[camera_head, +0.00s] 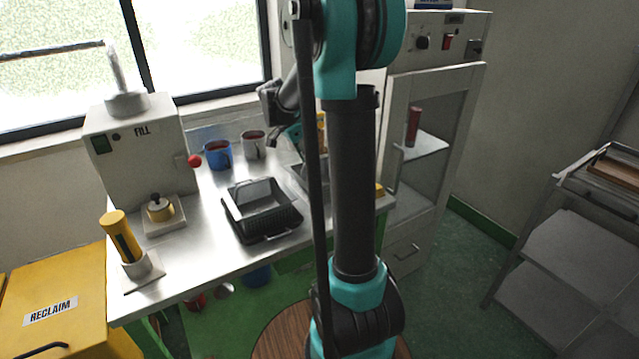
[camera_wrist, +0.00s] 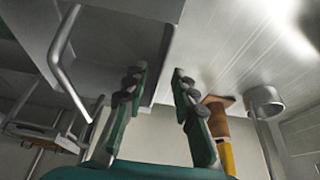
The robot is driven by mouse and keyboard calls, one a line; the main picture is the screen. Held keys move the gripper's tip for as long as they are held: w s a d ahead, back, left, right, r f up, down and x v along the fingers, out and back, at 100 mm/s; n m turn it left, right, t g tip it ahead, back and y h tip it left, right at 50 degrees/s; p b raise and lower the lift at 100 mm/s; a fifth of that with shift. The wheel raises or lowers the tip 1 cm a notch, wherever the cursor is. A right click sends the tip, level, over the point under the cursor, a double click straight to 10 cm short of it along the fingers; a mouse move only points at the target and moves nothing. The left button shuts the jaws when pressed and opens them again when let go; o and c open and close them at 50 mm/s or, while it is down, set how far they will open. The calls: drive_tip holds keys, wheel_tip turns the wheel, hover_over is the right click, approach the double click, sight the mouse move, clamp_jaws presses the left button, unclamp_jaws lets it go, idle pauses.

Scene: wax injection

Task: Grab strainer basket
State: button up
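A grey metal container with a bent bar handle fills the upper left of the wrist view (camera_wrist: 115,45); I take it for the strainer basket, though I cannot see mesh. My gripper (camera_wrist: 160,75) is open, its two green fingers with dark pads apart. The container's corner edge shows between and beyond the fingertips; I cannot tell whether they touch it. In the head view my gripper (camera_head: 287,138) is at the back of the bench, partly hidden by my arm. A grey tub (camera_head: 308,178) below it is also mostly hidden by my arm.
A black tray with handles (camera_head: 262,228) sits mid-bench. A blue mug (camera_head: 218,155) and a grey mug (camera_head: 253,145) stand behind it. The FILL machine (camera_head: 140,150) is at left, a cabinet (camera_head: 430,150) at right.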

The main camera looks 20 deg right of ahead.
drive_tip(key=shift+d+f, duration=0.25)
drive_tip(key=shift+f, duration=0.4)
drive_tip(key=shift+c, duration=0.4)
clamp_jaws()
drive_tip(key=shift+r, duration=0.1)
